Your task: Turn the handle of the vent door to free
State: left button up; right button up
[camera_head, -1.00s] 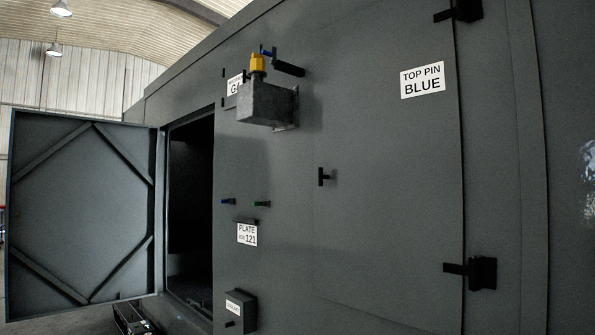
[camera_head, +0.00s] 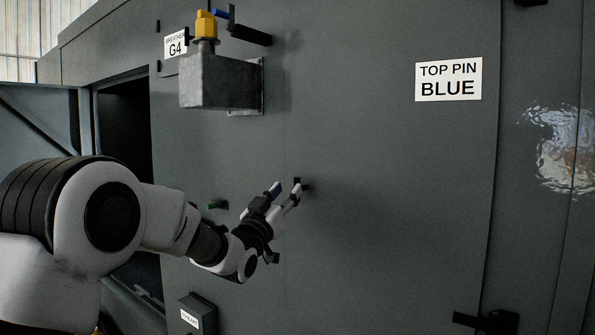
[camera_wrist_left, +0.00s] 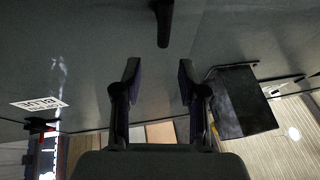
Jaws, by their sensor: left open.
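The vent door (camera_head: 400,190) is a flat dark grey panel, shut, with a "TOP PIN BLUE" sign near its top. Its small black handle (camera_head: 306,184) is partly hidden behind my left gripper's fingers in the head view. In the left wrist view the handle (camera_wrist_left: 163,22) is a dark bar at the top centre. My left gripper (camera_head: 285,189) is open in front of the handle. In the left wrist view my left gripper (camera_wrist_left: 158,75) has its fingers apart, with the handle beyond the tips and roughly in line with the gap. I cannot tell contact. My right gripper is out of view.
A grey metal box (camera_head: 205,85) with a yellow fitting (camera_head: 206,25) juts from the wall above my left arm. A small labelled box (camera_head: 198,315) sits below. A black hinge (camera_head: 490,321) is at lower right.

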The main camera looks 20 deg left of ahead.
aim_at(295, 182)
pick_arm(q)
jog(key=p+x, duration=0.1)
jog(key=x, duration=0.1)
jog(key=f+p+x, duration=0.1)
jog(key=x, duration=0.2)
jog(key=p+x, duration=0.2)
jog(key=shift+w+a+f, duration=0.1)
jog(key=shift+w+a, duration=0.25)
jog(key=shift+w, duration=0.35)
jog(key=shift+s+d+r, duration=0.15)
jog(key=shift+s+r, duration=0.05)
jog(key=shift+s, duration=0.3)
jog(key=shift+d, duration=0.15)
jog(key=shift+c, duration=0.3)
jog(key=c, duration=0.6)
jog(key=shift+w+f, duration=0.1)
jog(key=shift+w, duration=0.05)
grip_shut()
